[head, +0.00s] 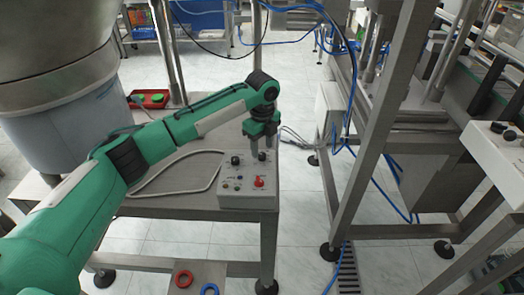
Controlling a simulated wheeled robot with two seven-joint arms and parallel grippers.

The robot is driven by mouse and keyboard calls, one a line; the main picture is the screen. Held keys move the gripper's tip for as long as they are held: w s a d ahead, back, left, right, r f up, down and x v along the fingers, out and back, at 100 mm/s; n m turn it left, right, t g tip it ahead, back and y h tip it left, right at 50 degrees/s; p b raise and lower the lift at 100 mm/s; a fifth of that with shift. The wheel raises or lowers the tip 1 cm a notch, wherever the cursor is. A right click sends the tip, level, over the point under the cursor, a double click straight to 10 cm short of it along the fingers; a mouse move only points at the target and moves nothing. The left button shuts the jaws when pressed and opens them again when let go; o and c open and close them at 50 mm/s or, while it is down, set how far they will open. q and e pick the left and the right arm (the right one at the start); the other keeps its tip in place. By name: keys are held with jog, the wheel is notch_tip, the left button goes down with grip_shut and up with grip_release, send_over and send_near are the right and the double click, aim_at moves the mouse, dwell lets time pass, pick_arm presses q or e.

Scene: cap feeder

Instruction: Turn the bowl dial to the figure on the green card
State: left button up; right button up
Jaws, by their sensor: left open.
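A pale control box (248,193) sits on the steel table, with black knobs, small buttons and a red knob (259,182) on its sloped face. One black knob (235,160) is at the box's upper left. My left gripper (262,154) points down over the upper right of the box. Its two fingers are apart, on either side of a dark knob (262,156); I cannot tell whether they touch it. Which knob is the bowl dial, and any figures on it, are too small to read. I cannot make out a green card. My right gripper is out of view.
A large steel bowl (60,75) stands on the left of the table (190,200). A grey cable lies beside the box. A red tray (148,100) with green pieces is behind. Red (183,279) and blue (209,289) rings are low in front. A steel frame (370,130) stands right.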

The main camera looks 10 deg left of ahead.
aim_at(262, 156)
pick_arm(q)
jog(key=shift+f, duration=1.3)
jog(key=c, duration=1)
